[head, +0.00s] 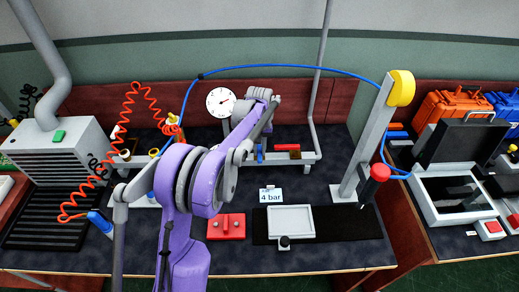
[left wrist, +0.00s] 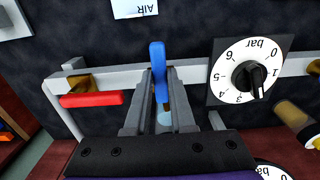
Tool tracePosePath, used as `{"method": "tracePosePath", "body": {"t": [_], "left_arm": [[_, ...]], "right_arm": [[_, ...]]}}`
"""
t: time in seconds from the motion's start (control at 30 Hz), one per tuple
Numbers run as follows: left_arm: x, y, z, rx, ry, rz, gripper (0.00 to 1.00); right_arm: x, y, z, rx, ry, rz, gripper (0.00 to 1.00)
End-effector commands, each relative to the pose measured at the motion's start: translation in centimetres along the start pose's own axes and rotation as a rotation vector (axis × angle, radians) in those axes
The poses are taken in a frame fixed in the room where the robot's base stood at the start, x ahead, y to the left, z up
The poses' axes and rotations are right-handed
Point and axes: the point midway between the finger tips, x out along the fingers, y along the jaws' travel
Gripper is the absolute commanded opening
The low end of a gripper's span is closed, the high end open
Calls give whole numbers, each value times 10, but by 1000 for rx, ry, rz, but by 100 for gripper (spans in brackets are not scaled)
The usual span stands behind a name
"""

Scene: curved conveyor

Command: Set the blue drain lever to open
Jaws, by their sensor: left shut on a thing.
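The blue drain lever (left wrist: 158,60) stands between the fingers of my left gripper (left wrist: 160,92) in the left wrist view. The fingers are shut on it, and its rounded end sticks out past them. Its handle lies across the grey pipe, and its base is partly hidden by the fingers. In the head view a small part of the blue lever (head: 260,153) shows below my left gripper (head: 264,140), which is partly hidden by my arm. My right gripper is not in view.
A red lever (left wrist: 92,99) lies along the same pipe, beside the blue one. A pressure regulator dial (left wrist: 249,75) is on the other side. A "4 bar" card (head: 271,195), a red block (head: 226,228) and a grey tray (head: 291,221) stand nearer on the bench.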

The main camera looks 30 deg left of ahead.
Motion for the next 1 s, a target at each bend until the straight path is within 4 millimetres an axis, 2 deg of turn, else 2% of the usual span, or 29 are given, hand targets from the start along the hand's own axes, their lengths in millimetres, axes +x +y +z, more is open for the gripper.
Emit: {"method": "tracePosePath", "body": {"t": [0.47, 0.67, 1.0], "left_arm": [[0, 2, 0, -58, 0, 0, 0], [0, 5, -1, -183, 0, 0, 0], [0, 14, -4, -496, 1, 0, 0]], "right_arm": [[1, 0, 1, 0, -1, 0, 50], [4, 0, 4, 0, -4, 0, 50], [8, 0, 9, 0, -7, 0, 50]]}}
